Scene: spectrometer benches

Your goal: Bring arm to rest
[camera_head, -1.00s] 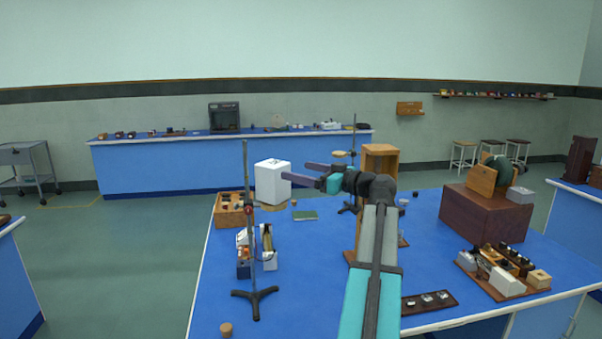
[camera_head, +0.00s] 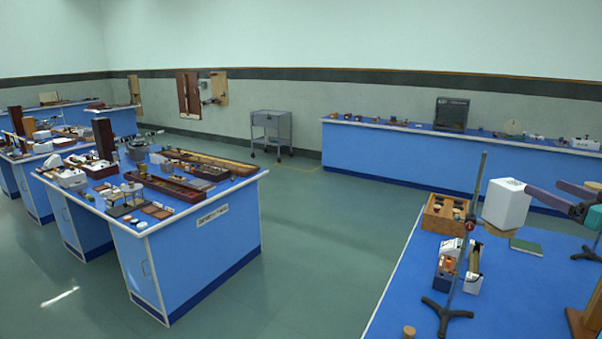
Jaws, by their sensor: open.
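My gripper (camera_head: 543,186) shows at the right edge of the head view, with two purple fingers spread apart and a teal part behind them. It is open and nothing shows between the fingers. The fingers point left, above the blue bench (camera_head: 405,312). The lower fingertip shows close to a white box (camera_head: 505,205); I cannot tell whether they touch. Most of my arm is outside the picture.
A retort stand (camera_head: 474,230) rises from the bench near a wooden box (camera_head: 442,213) and a green book (camera_head: 526,247). Another blue bench (camera_head: 205,250) full of instruments stands left. A grey trolley (camera_head: 271,130) is at the back. The floor between is clear.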

